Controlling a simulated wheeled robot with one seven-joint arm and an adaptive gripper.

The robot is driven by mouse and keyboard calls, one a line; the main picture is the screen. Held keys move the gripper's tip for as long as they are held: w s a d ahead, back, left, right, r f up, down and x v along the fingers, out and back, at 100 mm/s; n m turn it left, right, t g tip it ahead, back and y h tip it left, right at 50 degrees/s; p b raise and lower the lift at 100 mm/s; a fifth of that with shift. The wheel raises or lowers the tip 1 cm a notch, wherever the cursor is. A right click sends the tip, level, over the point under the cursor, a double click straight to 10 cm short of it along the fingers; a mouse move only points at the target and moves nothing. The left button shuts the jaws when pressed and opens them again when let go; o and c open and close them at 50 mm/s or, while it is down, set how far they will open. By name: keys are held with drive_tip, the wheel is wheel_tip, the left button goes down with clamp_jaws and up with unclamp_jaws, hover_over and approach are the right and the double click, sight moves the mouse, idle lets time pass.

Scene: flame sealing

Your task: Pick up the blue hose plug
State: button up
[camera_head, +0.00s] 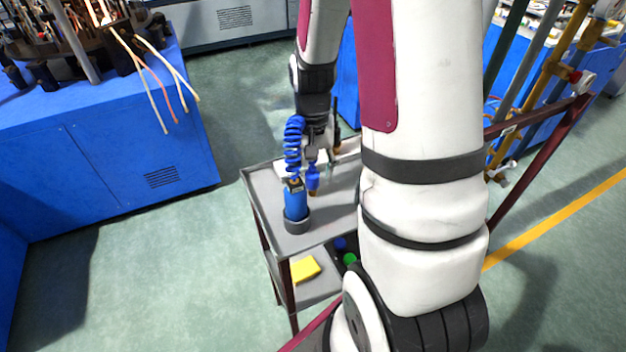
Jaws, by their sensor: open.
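A small blue piece with a brownish lower end, which looks like the blue hose plug (313,178), is just below my gripper (316,158), above the grey cart top. My gripper is open and points down at it. I cannot tell whether the fingers touch the plug or stand around it. A blue coiled hose (293,145) hangs just left of my gripper. Below the coil, a blue cylinder (296,203) stands upright in a dark round base on the cart. My arm hides the right part of the cart top.
The grey cart (262,190) has a lower shelf with a yellow block (305,269) and a green round item (350,259). A dark upright tool (336,125) is close behind my gripper. A blue machine cabinet (110,150) is at left. Floor between is clear.

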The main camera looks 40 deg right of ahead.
drive_tip(key=shift+f, duration=1.05)
clamp_jaws()
